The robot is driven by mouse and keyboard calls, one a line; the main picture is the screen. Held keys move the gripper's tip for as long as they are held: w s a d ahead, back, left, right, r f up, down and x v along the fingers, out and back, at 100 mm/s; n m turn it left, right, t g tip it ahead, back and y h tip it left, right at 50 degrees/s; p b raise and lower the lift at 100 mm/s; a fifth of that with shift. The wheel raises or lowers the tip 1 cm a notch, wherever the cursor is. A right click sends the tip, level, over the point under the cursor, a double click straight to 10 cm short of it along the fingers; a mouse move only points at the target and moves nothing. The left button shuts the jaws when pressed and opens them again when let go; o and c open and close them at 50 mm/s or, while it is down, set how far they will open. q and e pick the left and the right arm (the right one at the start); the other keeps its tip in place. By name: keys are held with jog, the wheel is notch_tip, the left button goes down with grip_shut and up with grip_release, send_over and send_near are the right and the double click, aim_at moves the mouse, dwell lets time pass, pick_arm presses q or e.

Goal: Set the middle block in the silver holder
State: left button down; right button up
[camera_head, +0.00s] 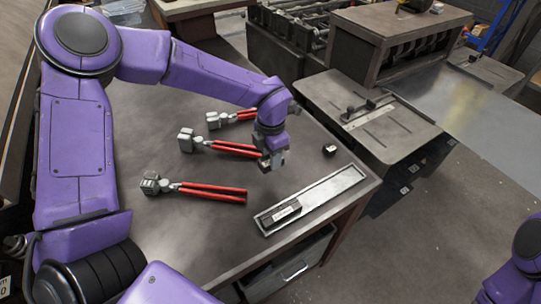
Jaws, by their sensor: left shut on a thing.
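The silver holder (335,187) is a long shallow tray lying slantwise near the right edge of the table. A dark block with a pale label (280,214) lies in its near left end; the rest of its channel looks bare. Another small dark block (330,150) stands on the table behind the holder. My left gripper (272,165) points down, left of the holder's far half, and is shut on a small block, which I take as the middle block. The fingers mostly hide that block. My right gripper is out of view; only part of my right arm shows at the lower right.
Three red-handled tools lie left of the gripper: a near one (212,192), a middle one (222,147) and a far one partly behind my arm. The grey table (200,235) is clear in front. A machine with a metal sheet (470,115) stands at the right.

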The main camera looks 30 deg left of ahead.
pick_arm(q)
jog(key=shift+r, duration=0.55)
jog(key=shift+f, duration=0.15)
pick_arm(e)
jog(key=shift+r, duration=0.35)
